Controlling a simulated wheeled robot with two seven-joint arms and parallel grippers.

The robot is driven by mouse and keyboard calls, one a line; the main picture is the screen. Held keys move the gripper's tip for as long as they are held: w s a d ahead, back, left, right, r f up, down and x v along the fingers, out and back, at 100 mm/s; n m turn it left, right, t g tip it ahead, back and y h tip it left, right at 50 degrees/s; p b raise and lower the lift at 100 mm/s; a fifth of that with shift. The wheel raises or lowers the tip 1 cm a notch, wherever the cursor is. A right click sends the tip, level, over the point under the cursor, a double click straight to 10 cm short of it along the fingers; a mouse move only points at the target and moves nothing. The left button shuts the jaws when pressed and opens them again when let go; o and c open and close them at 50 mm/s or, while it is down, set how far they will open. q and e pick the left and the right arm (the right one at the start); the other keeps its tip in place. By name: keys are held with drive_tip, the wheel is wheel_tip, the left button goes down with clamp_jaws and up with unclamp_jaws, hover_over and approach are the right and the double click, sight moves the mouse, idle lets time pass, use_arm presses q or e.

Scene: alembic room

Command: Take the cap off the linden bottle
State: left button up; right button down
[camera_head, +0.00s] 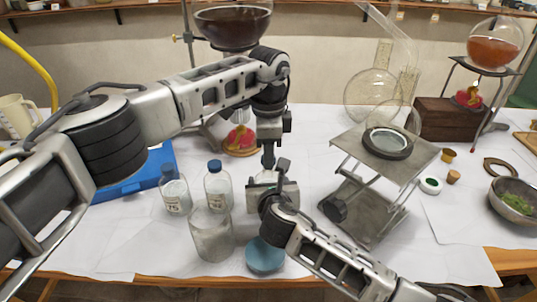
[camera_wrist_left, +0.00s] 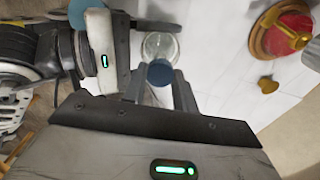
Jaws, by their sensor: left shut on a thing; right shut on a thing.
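A clear glass bottle (camera_head: 265,177), mostly hidden by my grippers in the head view, is between them above the table; its label is not readable. My right gripper (camera_head: 272,190) is shut on its body. My left gripper (camera_head: 268,163) points down from above and is shut on its blue cap. In the left wrist view, the blue cap (camera_wrist_left: 160,73) is between my left fingertips (camera_wrist_left: 160,86), with the round glass bottle (camera_wrist_left: 160,46) just beyond it. I cannot tell whether the cap is still seated on the neck.
Two blue-capped bottles (camera_head: 173,190) (camera_head: 218,186) stand to the left, behind a glass beaker (camera_head: 212,238). A blue disc (camera_head: 265,256) lies in front. A lifting stand (camera_head: 372,190) is close on the right. A burner (camera_head: 240,141) stands behind.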

use_arm(q)
drive_tip(key=shift+r, duration=0.25)
drive_tip(key=shift+r, duration=2)
use_arm(e)
drive_tip(key=shift+c, duration=1.5)
unclamp_jaws()
